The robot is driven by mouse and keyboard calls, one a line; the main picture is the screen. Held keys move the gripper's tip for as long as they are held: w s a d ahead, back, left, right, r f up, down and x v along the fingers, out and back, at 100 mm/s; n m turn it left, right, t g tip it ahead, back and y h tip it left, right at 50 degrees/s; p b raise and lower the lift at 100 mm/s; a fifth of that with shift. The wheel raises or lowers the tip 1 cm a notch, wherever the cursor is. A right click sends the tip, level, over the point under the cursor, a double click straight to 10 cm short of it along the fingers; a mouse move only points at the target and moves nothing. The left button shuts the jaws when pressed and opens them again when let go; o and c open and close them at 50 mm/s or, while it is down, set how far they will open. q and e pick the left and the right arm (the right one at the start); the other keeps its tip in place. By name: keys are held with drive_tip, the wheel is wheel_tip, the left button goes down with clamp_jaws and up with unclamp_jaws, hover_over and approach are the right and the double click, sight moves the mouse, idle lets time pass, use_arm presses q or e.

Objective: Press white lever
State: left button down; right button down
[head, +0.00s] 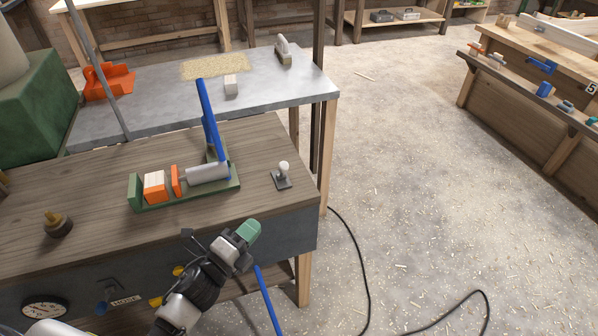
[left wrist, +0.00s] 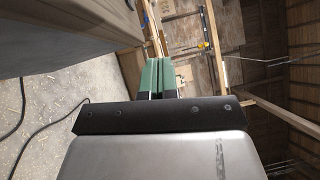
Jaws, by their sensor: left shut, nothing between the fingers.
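The white lever (head: 283,167) is a small white knob on a grey square plate near the right end of the wooden bench top (head: 255,155). My left gripper (head: 248,230) is in front of the bench's front edge, below and left of the lever in the head view, and apart from it. Its green fingers are shut with nothing between them; they also show together in the left wrist view (left wrist: 158,76). The lever cannot be made out in the left wrist view. My right gripper is not in view.
A green press (head: 134,192) with a blue handle (head: 207,108) and orange blocks stands left of the lever. A dark knob (head: 57,224) is at the bench's left. A grey metal table (head: 310,85) stands behind. Cables lie on the open floor (head: 430,220) at right.

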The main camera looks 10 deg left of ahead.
use_arm(q)
drive_tip(key=shift+d+r+m, duration=0.25)
drive_tip(key=shift+r+m, duration=0.25)
drive_tip(key=shift+r, duration=0.35)
drive_tip(key=p, duration=0.2)
approach(283, 171)
drive_tip(key=w+d, duration=0.2)
drive_tip(key=d, duration=0.3)
drive_tip(key=w, duration=0.2)
drive_tip(key=w+a, duration=0.1)
drive_tip(key=shift+w+r, duration=0.25)
drive_tip(key=shift+w, duration=0.1)
drive_tip(key=shift+w+a, duration=0.25)
drive_tip(key=shift+w, duration=0.15)
drive_tip(key=shift+r+p, duration=0.1)
drive_tip(key=shift+p, duration=0.2)
